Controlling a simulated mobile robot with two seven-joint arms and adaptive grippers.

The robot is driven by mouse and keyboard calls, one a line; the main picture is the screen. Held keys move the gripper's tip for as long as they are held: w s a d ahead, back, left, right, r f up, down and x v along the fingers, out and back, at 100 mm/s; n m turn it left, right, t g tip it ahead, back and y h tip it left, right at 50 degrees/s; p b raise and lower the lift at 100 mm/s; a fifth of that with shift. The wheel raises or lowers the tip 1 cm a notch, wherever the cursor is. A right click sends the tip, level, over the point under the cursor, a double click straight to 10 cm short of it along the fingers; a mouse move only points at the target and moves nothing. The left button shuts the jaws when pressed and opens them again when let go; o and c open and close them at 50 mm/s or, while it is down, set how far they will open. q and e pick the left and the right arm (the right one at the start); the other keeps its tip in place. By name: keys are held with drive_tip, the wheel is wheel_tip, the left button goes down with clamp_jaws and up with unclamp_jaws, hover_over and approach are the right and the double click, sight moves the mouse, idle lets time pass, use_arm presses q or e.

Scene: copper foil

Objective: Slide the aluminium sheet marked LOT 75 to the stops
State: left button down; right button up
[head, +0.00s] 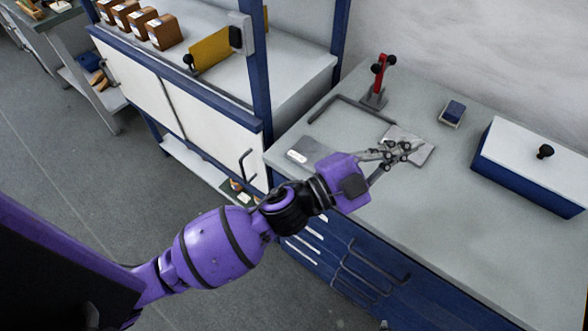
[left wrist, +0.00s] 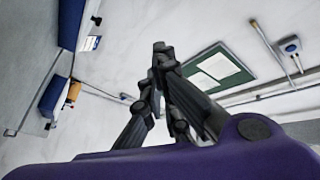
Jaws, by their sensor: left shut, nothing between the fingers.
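A thin silver-grey sheet (head: 424,155) lies on the grey workbench, partly hidden by my left gripper; no lot mark is readable on it. My left gripper (head: 414,147) is shut and empty, its fingertips over or on the sheet; I cannot tell if they touch. It also shows in the left wrist view (left wrist: 159,47), where no sheet is visible. A dark angled stop bar (head: 345,97) lies on the bench behind and left of the sheet, apart from its visible part. A small pale label plate (head: 297,156) lies near the bench's left edge. My right gripper is not in view.
A red clamp with black knobs (head: 378,80) stands by the stop bar. A small blue-topped block (head: 454,110) and a white-lidded blue box (head: 530,160) stand to the right. The front right bench top is clear. A blue-post shelf unit (head: 262,90) stands left.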

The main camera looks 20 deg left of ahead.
use_arm(q)
drive_tip(key=s+d+r+m+g+h, duration=0.2)
drive_tip(key=s+d+m+g+h, duration=0.15)
drive_tip(key=d+m+g, duration=0.3)
drive_tip(key=s+f+m+g+y, duration=0.4)
drive_tip(key=s+f+m+g, duration=0.3)
drive_tip(key=m+g, duration=0.55)
drive_tip(key=w+a+f+m+y, duration=0.3)
drive_tip(key=a+f+y, duration=0.2)
drive_tip(key=a+y, duration=0.4)
drive_tip(key=w+a+r+y, duration=0.1)
drive_tip(key=w+a+y, duration=0.15)
drive_tip(key=a, duration=0.35)
drive_tip(key=w+a+r+t+y, duration=0.1)
drive_tip(key=w+a+y, duration=0.15)
drive_tip(key=a, duration=0.35)
drive_tip(key=w+a+r+y, duration=0.1)
drive_tip(key=w+a+y, duration=0.15)
drive_tip(key=a, duration=0.35)
drive_tip(key=shift+n+h, duration=0.3)
drive_tip(key=shift+h, duration=0.1)
drive_tip(key=f, duration=0.9)
drive_tip(key=shift+s+d+p, duration=0.15)
drive_tip(key=shift+d+p, duration=0.05)
drive_tip(key=shift+p, duration=0.1)
drive_tip(key=shift+w+d+r, duration=0.1)
drive_tip(key=shift+w+d, duration=0.05)
drive_tip(key=shift+w, duration=0.35)
